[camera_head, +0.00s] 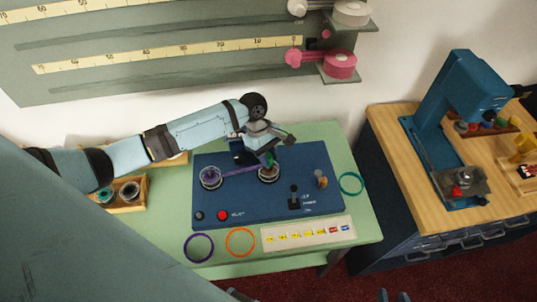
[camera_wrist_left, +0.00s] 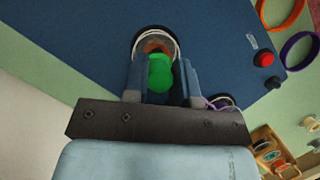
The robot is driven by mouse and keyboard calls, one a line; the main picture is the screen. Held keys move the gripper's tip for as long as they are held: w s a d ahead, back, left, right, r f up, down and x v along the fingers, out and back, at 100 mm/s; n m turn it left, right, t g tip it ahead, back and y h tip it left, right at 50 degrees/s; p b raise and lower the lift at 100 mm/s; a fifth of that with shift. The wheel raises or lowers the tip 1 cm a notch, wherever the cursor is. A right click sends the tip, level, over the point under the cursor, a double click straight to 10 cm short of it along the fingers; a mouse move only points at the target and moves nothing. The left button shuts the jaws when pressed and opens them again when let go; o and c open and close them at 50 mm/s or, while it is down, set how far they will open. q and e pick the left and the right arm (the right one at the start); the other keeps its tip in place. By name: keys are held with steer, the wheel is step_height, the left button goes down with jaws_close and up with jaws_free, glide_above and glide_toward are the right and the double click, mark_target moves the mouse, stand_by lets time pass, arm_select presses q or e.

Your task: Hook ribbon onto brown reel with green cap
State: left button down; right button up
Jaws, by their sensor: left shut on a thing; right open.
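A purple ribbon (camera_head: 240,170) runs from a purple-centred reel (camera_head: 210,177) on the left of the blue board to my left gripper (camera_head: 267,162). That gripper is shut on the ribbon's end, over the brown reel (camera_head: 268,174). In the left wrist view, the green cap (camera_wrist_left: 160,72) shows between the fingers of the left gripper (camera_wrist_left: 162,80), with the brown reel (camera_wrist_left: 156,46) behind it. The fingers hide the held end, so I cannot tell whether it touches the reel. My right gripper (camera_head: 394,296) shows only as two parted fingertips at the bottom edge.
The blue board (camera_head: 250,200) carries a red button (camera_head: 222,215) and a black lever (camera_head: 294,200). Purple (camera_head: 198,248), orange (camera_head: 240,242) and teal (camera_head: 351,184) rings lie around it. A wooden tray (camera_head: 130,205) stands left; a blue machine (camera_head: 455,95) stands on the right bench.

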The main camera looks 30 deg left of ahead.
mark_target(269, 170)
arm_select(q)
steer(key=shift+f, duration=0.25)
steer(key=shift+f, duration=0.75)
steer(key=shift+f, duration=0.1)
steer(key=c, duration=0.8)
jaws_free()
steer(key=shift+c, duration=0.2)
